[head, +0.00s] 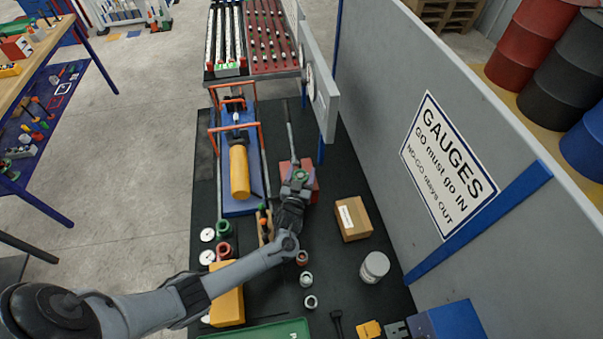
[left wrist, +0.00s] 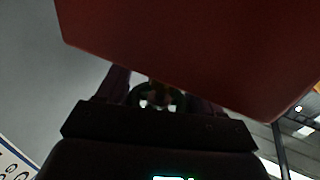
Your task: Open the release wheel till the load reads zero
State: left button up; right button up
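A red block (head: 313,184), seemingly the pump body, stands on the dark bench top, mostly behind my left gripper. My left gripper (head: 297,176) is at its near left side. In the left wrist view the red body (left wrist: 190,45) fills the upper part. The fingers of my left gripper (left wrist: 158,97) stand apart there, with a dark round part (left wrist: 155,95), possibly the release wheel, between them. The picture is too dark to tell whether they grip it. A round gauge (head: 309,72) on the grey panel shows nearly edge-on; its reading is not legible. My right gripper is not in view.
A blue-based jack with a yellow cylinder (head: 239,172) lies left of the gripper. A cardboard box (head: 353,218) and a white tub (head: 374,267) stand to the right. Rings and spools lie nearer. A grey wall (head: 390,110) bounds the right side.

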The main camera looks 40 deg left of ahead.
pick_arm(q)
jog(key=c, duration=0.3)
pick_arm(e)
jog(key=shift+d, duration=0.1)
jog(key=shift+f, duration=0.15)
